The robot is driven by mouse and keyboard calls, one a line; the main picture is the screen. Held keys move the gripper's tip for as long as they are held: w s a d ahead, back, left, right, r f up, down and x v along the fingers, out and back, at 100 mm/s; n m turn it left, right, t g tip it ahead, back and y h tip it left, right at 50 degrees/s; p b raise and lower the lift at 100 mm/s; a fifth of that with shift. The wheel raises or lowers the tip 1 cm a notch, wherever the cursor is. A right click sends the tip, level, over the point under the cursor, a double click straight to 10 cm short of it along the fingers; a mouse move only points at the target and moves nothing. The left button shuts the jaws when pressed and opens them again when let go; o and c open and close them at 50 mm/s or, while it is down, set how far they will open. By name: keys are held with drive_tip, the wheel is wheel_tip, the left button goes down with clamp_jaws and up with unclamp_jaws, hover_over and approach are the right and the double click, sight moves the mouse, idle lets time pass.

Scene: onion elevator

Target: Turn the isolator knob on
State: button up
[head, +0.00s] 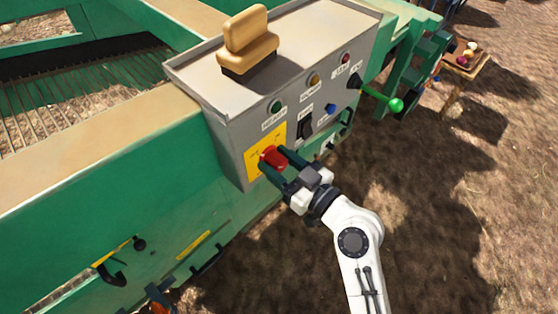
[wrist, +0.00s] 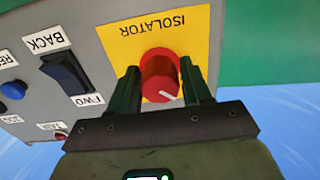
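The red isolator knob (wrist: 160,76) sits on a yellow plate marked ISOLATOR (wrist: 150,32) in the wrist view. A white mark on the knob's face points toward the lower right there. In the head view the knob (head: 273,158) is on the lower left of the grey control box's front. My gripper (wrist: 160,85) has its two dark green fingers on either side of the knob. Hardly any gap shows between fingers and knob, and I cannot tell whether they press on it. The head view also shows my gripper (head: 280,163) at the knob, partly covering the plate.
The grey control box (head: 216,120) carries a black rocker switch (head: 305,128), a blue button (head: 330,108) and a green-tipped lever (head: 396,105). The green machine frame (head: 90,200) extends left. Bare ground lies to the right.

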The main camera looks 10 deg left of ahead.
drive_tip(key=c, duration=0.7)
drive_tip(key=shift+m, duration=0.3)
drive_tip(key=m, duration=0.3)
drive_tip(key=shift+m, duration=0.4)
drive_tip(key=m+p, duration=0.1)
drive_tip(key=m, duration=0.3)
drive_tip(key=shift+m, duration=0.3)
drive_tip(key=m+p, duration=0.2)
drive_tip(key=m, duration=0.3)
drive_tip(key=shift+r, duration=0.1)
drive_tip(key=shift+m+p, duration=1.1)
drive_tip(key=shift+m, duration=0.8)
